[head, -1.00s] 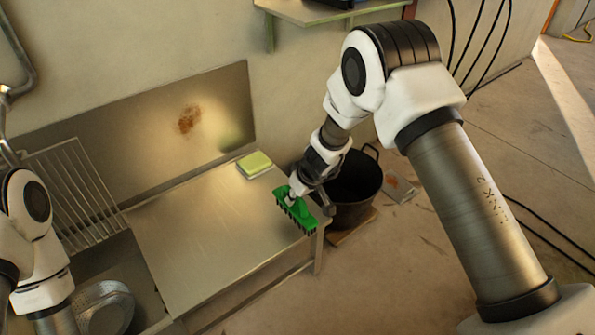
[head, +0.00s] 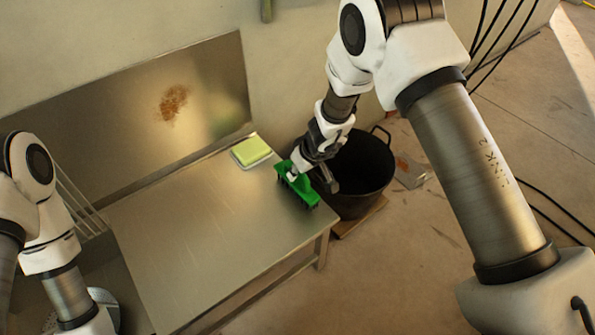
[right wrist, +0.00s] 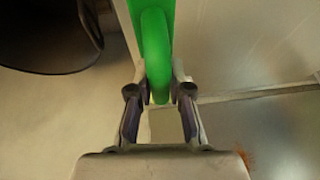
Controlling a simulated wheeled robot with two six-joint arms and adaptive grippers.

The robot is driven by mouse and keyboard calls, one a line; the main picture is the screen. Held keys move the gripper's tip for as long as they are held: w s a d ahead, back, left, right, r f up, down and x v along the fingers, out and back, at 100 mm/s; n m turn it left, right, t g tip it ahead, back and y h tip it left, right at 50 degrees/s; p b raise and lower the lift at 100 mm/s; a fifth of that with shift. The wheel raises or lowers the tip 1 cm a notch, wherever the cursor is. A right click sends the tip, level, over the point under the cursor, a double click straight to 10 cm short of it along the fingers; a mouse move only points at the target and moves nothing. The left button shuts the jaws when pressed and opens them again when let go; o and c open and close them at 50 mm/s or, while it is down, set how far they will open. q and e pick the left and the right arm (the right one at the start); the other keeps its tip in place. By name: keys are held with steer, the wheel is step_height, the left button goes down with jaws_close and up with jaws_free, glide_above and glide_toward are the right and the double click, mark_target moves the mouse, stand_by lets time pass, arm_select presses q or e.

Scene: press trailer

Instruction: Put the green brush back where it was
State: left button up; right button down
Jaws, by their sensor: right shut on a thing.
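The green brush (head: 297,186) is near the right end of the metal table (head: 205,235), close to its edge, bristle side down. I cannot tell whether the bristles touch the tabletop. My right gripper (head: 302,169) is shut on the brush's handle. In the right wrist view the two fingers (right wrist: 159,88) close on either side of the green handle (right wrist: 154,45). My left arm shows at the left edge of the head view, but its gripper is out of the picture.
A yellow-green sponge (head: 250,150) in a pale dish lies at the table's back right. A black bucket (head: 358,175) stands on the floor just right of the table; it also shows in the wrist view (right wrist: 45,35). The table's middle is clear.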

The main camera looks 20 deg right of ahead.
steer(key=shift+f, duration=0.2)
steer(key=c, duration=1.1)
jaws_free()
steer(key=shift+r, duration=0.1)
steer(key=shift+r+p, duration=0.25)
steer(key=shift+p, duration=0.1)
steer(key=p+v, duration=0.2)
steer(key=v, duration=1)
steer(key=s+d+f+m+g+h, duration=0.15)
steer(key=s+d+f, duration=0.25)
steer(key=s+f, duration=0.6)
steer(key=s+d+f+m+g+h, duration=0.1)
steer(key=s+d+f+g+h, duration=0.25)
steer(key=s+f, duration=0.65)
steer(key=s+a+y, duration=0.1)
steer(key=s, duration=0.2)
steer(key=s+m, duration=0.1)
steer(key=s, duration=0.3)
steer(key=s+a+t+y, duration=0.1)
steer(key=s, duration=0.3)
steer(key=shift+a+f+m+y, duration=0.3)
steer(key=shift+a+m, duration=0.05)
